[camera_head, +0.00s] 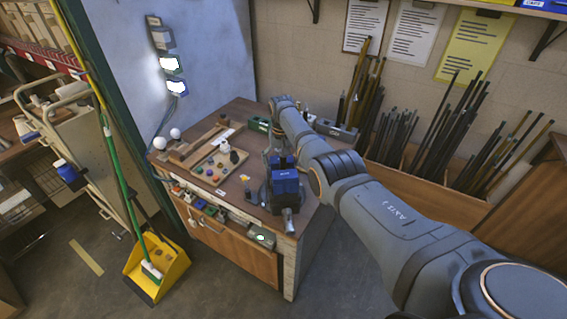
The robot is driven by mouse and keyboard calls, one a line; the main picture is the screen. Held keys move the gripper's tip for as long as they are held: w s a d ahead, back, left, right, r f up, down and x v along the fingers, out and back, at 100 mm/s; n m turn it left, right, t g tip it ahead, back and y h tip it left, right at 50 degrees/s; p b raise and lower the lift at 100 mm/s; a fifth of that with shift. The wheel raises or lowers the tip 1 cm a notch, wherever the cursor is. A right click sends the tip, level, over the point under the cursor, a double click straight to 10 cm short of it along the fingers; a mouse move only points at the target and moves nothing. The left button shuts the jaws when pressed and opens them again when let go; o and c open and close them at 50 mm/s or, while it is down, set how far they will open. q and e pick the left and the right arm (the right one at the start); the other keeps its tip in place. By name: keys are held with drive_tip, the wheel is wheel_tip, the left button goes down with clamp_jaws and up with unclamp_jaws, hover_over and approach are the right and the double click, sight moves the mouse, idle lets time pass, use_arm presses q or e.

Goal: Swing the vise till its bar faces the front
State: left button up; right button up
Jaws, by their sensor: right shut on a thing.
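The blue vise (285,186) stands near the front right corner of the wooden workbench (238,190). A silver metal end (289,217) sticks out from its lower side, toward the bottom of the picture and the bench's front edge. My right arm comes in from the lower right, and its dark gripper (279,160) points down at the back of the vise. The gripper is shut on the vise. The fingertips and exact contact are small and partly hidden. My left gripper is out of the picture.
On the bench left of the vise lies a wooden board (212,165) with small coloured parts and a white bulb. White globes (175,133) sit at the left end. A yellow dustpan (158,265) and a green broom stand on the floor left. Bins of rods (440,165) stand behind.

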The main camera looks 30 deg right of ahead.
drive_tip(key=shift+w+a+r+m, duration=0.1)
drive_tip(key=shift+w+a+m, duration=0.05)
drive_tip(key=shift+m, duration=0.95)
drive_tip(key=shift+w+a+m, duration=0.1)
drive_tip(key=shift+a+m, duration=0.05)
drive_tip(key=shift+m, duration=0.95)
drive_tip(key=shift+w+a+m, duration=0.1)
drive_tip(key=shift+m, duration=1.6)
drive_tip(key=o, duration=1.4)
drive_tip(key=shift+a, duration=0.1)
drive_tip(key=shift+r, duration=0.15)
wheel_tip(320, 180, up, 12)
drive_tip(key=shift+f, duration=0.2)
